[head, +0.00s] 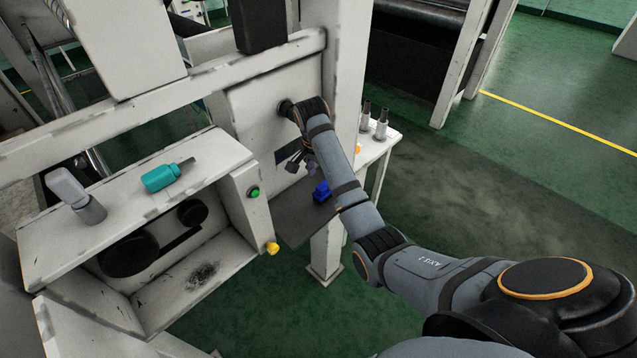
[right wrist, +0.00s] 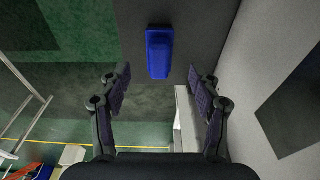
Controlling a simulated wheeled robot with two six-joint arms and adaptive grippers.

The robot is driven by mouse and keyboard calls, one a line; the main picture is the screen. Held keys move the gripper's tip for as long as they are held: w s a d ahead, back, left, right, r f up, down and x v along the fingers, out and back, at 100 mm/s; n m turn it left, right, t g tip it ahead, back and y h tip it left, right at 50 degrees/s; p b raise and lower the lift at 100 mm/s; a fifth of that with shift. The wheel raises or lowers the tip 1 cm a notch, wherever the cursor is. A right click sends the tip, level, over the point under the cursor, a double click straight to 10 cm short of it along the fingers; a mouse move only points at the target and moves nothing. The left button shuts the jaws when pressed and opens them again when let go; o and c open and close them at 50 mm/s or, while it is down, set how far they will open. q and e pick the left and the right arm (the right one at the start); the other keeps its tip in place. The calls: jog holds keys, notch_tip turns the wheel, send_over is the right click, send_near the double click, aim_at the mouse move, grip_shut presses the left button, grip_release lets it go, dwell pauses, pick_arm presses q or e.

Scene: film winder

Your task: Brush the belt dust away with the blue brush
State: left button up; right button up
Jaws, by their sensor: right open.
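The blue brush (head: 321,191) lies on a dark grey shelf (head: 290,222) beside the machine; my right arm partly covers it. It also shows in the right wrist view (right wrist: 159,52), beyond the fingertips and roughly centred between them. My right gripper (head: 301,166) is open and empty, close to the brush and apart from it. In the right wrist view its two fingers (right wrist: 160,88) stand wide apart. The belt dust (head: 203,276) is a dark smudge on the floor of the open belt compartment, in front of the dark pulleys (head: 130,253). My left gripper is not in view.
A teal tool (head: 163,177) and a grey-white lamp-like object (head: 78,196) are on the machine's top. A green button (head: 254,192) and a yellow knob (head: 272,248) are on the frame near the compartment.

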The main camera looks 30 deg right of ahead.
aim_at(324, 189)
jog(key=shift+s+d+f+p, duration=0.1)
jog(key=shift+s+f+p, duration=0.2)
jog(key=shift+f+p, duration=0.3)
jog(key=shift+w+f, duration=0.1)
jog(key=shift+f, duration=0.3)
jog(key=shift+w+d+f, duration=0.1)
jog(key=shift+f, duration=0.05)
jog(key=shift+w+d+f+p, duration=0.1)
jog(key=shift+d+f+p, duration=0.05)
jog(key=shift+f+p, duration=0.5)
jog(key=shift+w+d+f+p, duration=0.1)
jog(key=shift+d+f+p, duration=0.05)
jog(key=shift+f+p, duration=0.45)
notch_tip(324, 189, down, 2)
jog(key=shift+d+f, duration=0.1)
jog(key=shift+d, duration=0.05)
jog(key=shift+f, duration=0.15)
jog(key=shift+c, duration=0.4)
grip_shut()
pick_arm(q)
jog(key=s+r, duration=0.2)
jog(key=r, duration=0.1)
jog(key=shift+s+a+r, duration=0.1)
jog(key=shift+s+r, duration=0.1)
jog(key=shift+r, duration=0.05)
